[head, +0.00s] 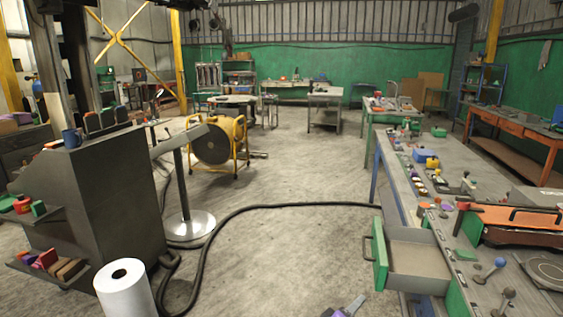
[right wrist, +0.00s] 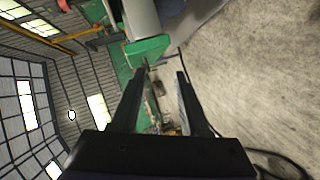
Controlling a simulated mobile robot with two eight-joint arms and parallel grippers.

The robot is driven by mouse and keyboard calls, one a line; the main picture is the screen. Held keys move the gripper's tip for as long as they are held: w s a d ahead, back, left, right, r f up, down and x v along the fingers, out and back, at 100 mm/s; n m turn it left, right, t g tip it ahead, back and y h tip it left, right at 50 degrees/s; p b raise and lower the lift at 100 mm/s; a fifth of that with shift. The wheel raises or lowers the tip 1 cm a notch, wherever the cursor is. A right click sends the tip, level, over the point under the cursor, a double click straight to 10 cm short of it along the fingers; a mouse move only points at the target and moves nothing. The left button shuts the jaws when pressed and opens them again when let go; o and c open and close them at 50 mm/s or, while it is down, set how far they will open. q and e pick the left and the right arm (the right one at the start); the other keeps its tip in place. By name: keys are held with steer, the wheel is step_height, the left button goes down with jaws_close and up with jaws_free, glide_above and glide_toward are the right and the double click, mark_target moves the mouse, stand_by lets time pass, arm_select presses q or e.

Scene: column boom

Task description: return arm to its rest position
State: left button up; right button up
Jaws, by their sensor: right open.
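My right gripper (head: 346,307) shows only in part at the bottom edge of the head view, low over the floor and left of the open drawer. In the right wrist view its two dark fingers (right wrist: 163,80) stand apart with nothing between them. My left gripper is not in the head view.
A drawer with a green front (head: 380,254) stands pulled out from the right workbench (head: 455,158), apparently empty. A black hose (head: 285,206) crosses the concrete floor. A grey cabinet (head: 105,195) and a white paper roll (head: 126,290) stand left.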

steer(key=s+d+m+g+y+p, duration=0.2)
steer(key=s+m+g+y, duration=0.1)
steer(key=s, duration=0.8)
steer(key=s+d+m+g+y+p, duration=0.2)
steer(key=s+y+p, duration=0.1)
steer(key=s, duration=0.7)
steer(key=s+a+m+y+p, duration=0.1)
steer(key=s+a+y, duration=0.2)
steer(key=s, duration=0.5)
steer(key=shift+a+f+m+g+p, duration=0.3)
steer(key=shift+a+m+g, duration=0.1)
steer(key=shift+a, duration=0.4)
